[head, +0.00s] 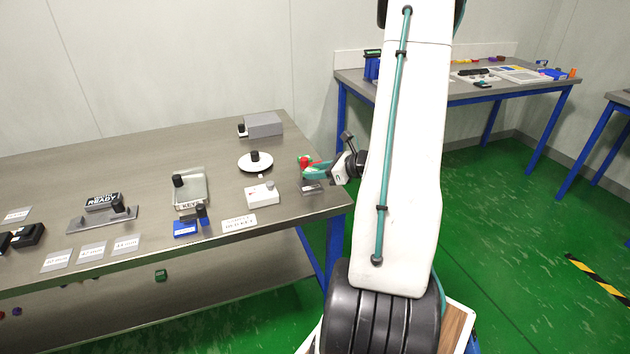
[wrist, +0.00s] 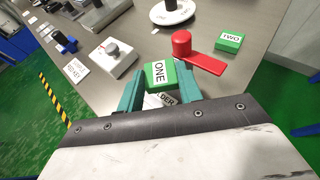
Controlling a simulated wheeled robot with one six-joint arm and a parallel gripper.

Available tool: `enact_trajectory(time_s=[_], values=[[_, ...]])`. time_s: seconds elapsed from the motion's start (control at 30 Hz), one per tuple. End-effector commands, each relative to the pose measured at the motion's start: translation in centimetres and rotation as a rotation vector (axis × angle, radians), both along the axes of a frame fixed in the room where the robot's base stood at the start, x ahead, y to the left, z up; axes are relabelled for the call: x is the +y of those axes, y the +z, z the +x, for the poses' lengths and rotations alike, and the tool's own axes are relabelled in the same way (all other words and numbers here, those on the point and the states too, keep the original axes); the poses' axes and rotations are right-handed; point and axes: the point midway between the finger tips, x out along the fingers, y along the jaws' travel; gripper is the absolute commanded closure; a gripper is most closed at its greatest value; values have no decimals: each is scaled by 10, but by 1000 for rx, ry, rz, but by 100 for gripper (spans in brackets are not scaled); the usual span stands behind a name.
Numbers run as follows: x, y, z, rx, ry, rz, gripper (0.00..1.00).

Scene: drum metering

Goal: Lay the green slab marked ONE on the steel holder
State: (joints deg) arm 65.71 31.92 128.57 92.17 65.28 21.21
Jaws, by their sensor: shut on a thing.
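The green slab marked ONE (wrist: 160,75) is between the two teal fingers of my gripper (wrist: 161,90), which is shut on it. In the head view my gripper (head: 318,173) is over the right end of the bench. Directly below it is a small grey steel piece (head: 312,188), apparently the steel holder. In the wrist view a white label ending in "DER" (wrist: 164,99) shows just under the slab; the rest of that piece is hidden. I cannot tell whether the slab touches it.
A red handle with a round knob (wrist: 183,44) lies right beside the slab. A green slab marked TWO (wrist: 229,42) lies beyond it. A white box with a knob (wrist: 112,55) and a white round dish (wrist: 170,10) stand nearby. The bench edge is close.

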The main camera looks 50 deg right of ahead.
Motion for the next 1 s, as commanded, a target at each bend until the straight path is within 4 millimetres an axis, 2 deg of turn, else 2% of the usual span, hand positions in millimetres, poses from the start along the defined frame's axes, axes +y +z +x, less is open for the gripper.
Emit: enact_trajectory(time_s=[0.1, 0.33, 0.7, 0.73, 0.8, 1.0], values=[[4, -1, 9, 0, 1, 0, 86], [4, -35, 8, 2, -1, 2, 86], [3, -39, 8, 1, -1, 0, 86], [3, -39, 8, 1, -1, 0, 62], [3, -39, 8, 0, -1, 1, 43], [3, -39, 8, 0, -1, 0, 43]])
